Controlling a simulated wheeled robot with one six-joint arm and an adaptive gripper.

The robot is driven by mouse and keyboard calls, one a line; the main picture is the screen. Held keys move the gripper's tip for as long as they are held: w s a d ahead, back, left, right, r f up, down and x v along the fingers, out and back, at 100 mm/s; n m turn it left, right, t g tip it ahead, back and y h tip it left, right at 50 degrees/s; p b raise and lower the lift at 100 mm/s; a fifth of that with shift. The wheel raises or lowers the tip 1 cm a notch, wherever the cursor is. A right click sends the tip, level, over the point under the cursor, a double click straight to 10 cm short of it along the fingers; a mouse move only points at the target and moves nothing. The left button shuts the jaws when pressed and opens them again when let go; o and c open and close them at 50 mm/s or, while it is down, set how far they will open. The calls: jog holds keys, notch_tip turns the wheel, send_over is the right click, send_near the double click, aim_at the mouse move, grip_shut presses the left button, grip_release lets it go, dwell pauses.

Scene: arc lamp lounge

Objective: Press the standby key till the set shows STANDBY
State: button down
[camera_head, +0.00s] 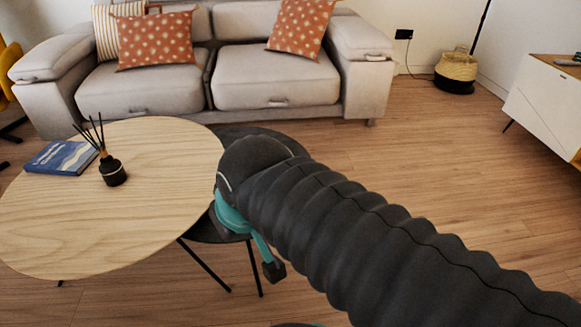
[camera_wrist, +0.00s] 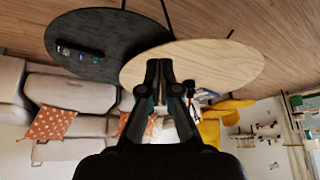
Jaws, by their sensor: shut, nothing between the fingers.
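A dark slim device, like a remote (camera_wrist: 80,51), lies on the dark round table (camera_wrist: 100,22) in the wrist view. One end has a bluish patch. Its keys are too small to tell apart. No screen or STANDBY text shows in either view. My gripper (camera_wrist: 160,68) is shut and empty in the wrist view, its fingertips in front of the pale wooden table's edge and to the right of the device. In the head view my arm covers much of the dark table and hides the device.
The pale oval table (camera_head: 150,215) holds a blue book (camera_head: 62,157) and a reed diffuser (camera_head: 112,172). A beige sofa (camera_head: 270,80) with cushions stands behind. A white sideboard (camera_head: 545,105) and basket (camera_head: 456,70) are at right. The floor (camera_head: 440,165) between is clear.

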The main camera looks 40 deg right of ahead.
jog(key=w+d+f+m+y, duration=0.15)
jog(key=w+d, duration=0.35)
jog(key=w, duration=0.5)
jog(key=w+d+m+y, duration=0.15)
jog(key=w+d, duration=0.35)
jog(key=w, duration=0.5)
jog(key=w+d+f+m+t, duration=0.1)
jog(key=w+d+f, duration=0.2)
jog(key=d, duration=0.6)
jog(key=w+d+f+m+t+h, duration=0.1)
jog(key=w+d+f+m, duration=0.1)
jog(key=d, duration=0.7)
jog(key=w+d+f+m+t+h+b, duration=0.1)
jog(key=w+d+f, duration=0.3)
jog(key=d, duration=0.5)
notch_tip(320, 180, down, 3)
jog(key=shift+r+m+t, duration=0.15)
jog(key=shift+m+t, duration=0.15)
jog(key=shift+m, duration=0.3)
notch_tip(320, 180, down, 8)
jog(key=b, duration=0.4)
jog(key=shift+r, duration=0.2)
jog(key=shift+f+b, duration=0.6)
jog(key=shift+b, duration=0.25)
